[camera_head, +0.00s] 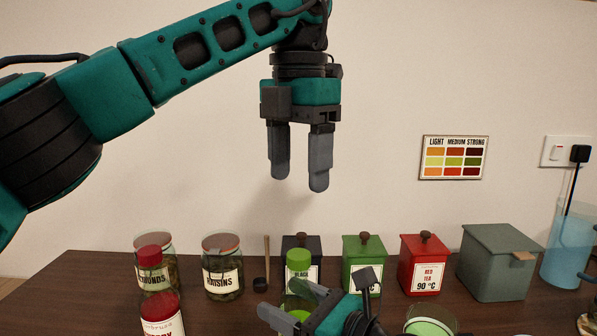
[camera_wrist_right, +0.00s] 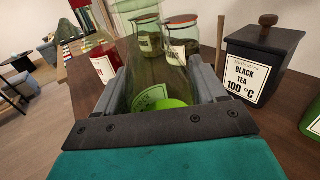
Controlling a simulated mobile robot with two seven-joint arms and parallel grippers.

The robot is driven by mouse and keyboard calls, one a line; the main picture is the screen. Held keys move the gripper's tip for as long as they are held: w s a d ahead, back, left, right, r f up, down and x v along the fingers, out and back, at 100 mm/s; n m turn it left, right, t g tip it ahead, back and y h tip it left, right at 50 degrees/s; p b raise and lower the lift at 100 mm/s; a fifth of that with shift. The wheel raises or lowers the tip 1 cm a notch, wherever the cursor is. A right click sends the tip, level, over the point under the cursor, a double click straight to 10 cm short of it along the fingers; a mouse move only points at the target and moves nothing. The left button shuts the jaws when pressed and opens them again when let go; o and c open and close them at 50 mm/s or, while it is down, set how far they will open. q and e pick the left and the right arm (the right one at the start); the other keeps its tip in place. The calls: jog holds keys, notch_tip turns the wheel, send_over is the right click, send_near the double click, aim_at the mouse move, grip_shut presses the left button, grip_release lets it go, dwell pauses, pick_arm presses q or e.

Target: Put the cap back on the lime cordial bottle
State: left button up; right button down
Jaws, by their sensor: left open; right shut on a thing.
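The lime cordial bottle (camera_head: 298,314) stands at the front of the counter, clear above with green liquid low inside. Its green cap (camera_head: 298,262) sits upright at the top of the neck; the exact fit is too small to tell. My right gripper (camera_head: 277,297) is shut around the bottle. In the right wrist view the clear bottle (camera_wrist_right: 155,60) stands between the two fingers, and its cap is mostly out of frame. My left gripper (camera_head: 300,188) is open and empty, pointing down in the air well above the cap, apart from it.
A red-capped cherry bottle (camera_head: 160,315) stands at the front left. A glass (camera_head: 430,322) stands front right.

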grip_release()
jog(key=v, duration=1.2)
jog(key=shift+p, duration=0.3)
